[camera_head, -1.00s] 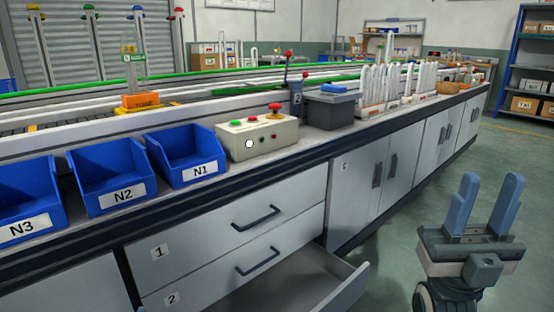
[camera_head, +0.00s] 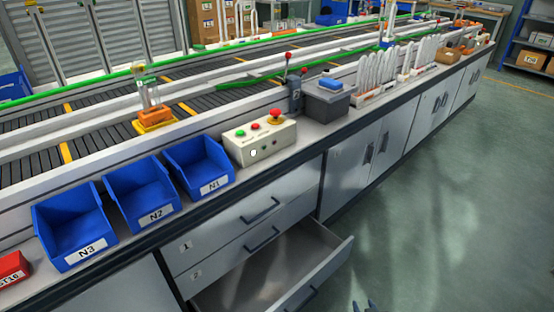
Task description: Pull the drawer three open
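Drawer three (camera_head: 332,268) is the pulled-out grey drawer below the drawers labelled 1 (camera_head: 215,235) and 2 (camera_head: 230,262). Its inside shows and looks empty. Its front faces away to the lower right, and part of a dark handle (camera_head: 303,301) shows at the bottom edge; its number label is not visible. Drawers 1 and 2 are shut. I see no contact with the drawer. My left gripper is not in view.
The worktop above holds blue bins N1 (camera_head: 198,168), N2 (camera_head: 142,195) and N3 (camera_head: 75,228), a button box (camera_head: 260,142) and a grey box (camera_head: 327,100). Cabinet doors (camera_head: 355,160) continue to the right. The green floor (camera_head: 440,210) on the right is clear.

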